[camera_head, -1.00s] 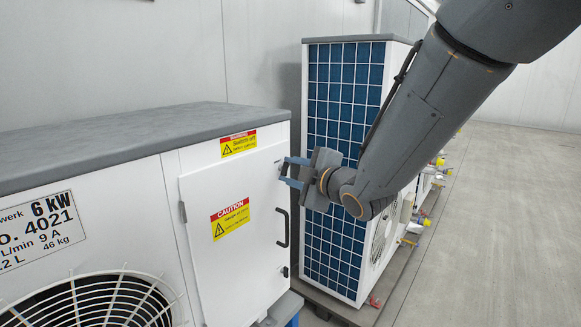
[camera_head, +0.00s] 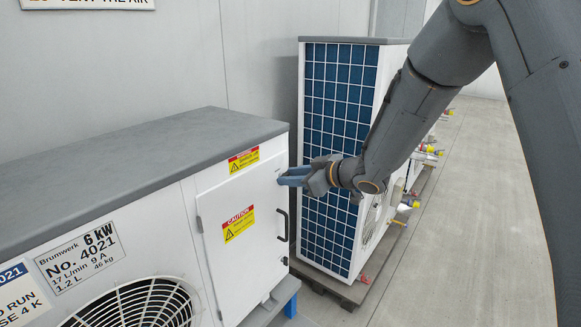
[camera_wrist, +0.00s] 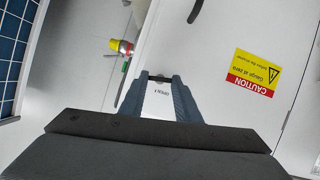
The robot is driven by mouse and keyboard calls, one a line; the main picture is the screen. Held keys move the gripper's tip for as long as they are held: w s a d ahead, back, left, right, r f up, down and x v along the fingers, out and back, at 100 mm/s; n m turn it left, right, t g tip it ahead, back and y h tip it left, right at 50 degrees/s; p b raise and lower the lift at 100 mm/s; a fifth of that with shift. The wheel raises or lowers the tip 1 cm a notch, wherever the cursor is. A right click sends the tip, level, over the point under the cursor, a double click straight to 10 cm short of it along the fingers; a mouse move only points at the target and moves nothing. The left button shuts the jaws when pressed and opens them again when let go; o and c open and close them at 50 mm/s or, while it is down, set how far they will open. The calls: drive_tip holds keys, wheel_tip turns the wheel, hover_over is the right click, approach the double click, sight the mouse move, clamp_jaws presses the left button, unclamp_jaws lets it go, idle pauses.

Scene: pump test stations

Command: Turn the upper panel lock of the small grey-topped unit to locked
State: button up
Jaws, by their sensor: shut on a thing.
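The small grey-topped unit (camera_head: 130,150) stands at the left of the head view, its white side panel (camera_head: 226,262) closed. My gripper (camera_head: 280,180) reaches in from the right to the panel's upper right edge. In the wrist view, my gripper (camera_wrist: 160,80) is shut on the upper panel lock (camera_wrist: 160,78), a small dark piece between the fingertips. A label reading OPEN (camera_wrist: 163,92) shows between the fingers, upside down. The fingers hide the lock in the head view, and I cannot tell its exact angle.
A black handle (camera_head: 282,225) sits on the panel below my gripper. A yellow caution sticker (camera_head: 238,223) is on the panel. A taller unit with a blue grid (camera_head: 325,150) stands close behind my gripper. Grey floor (camera_head: 470,220) is clear at the right.

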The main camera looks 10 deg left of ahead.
drive_tip(key=shift+w+m+g+p, duration=0.1)
drive_tip(key=shift+m+g+p, duration=0.4)
drive_tip(key=shift+m+p, duration=0.25)
drive_tip(key=o, duration=1)
drive_tip(key=shift+o, duration=0.2)
drive_tip(key=shift+d, duration=0.15)
drive_tip(key=b+v, duration=0.2)
drive_tip(key=v, duration=0.5)
drive_tip(key=shift+d+b, duration=0.3)
drive_tip(key=shift+r, duration=0.1)
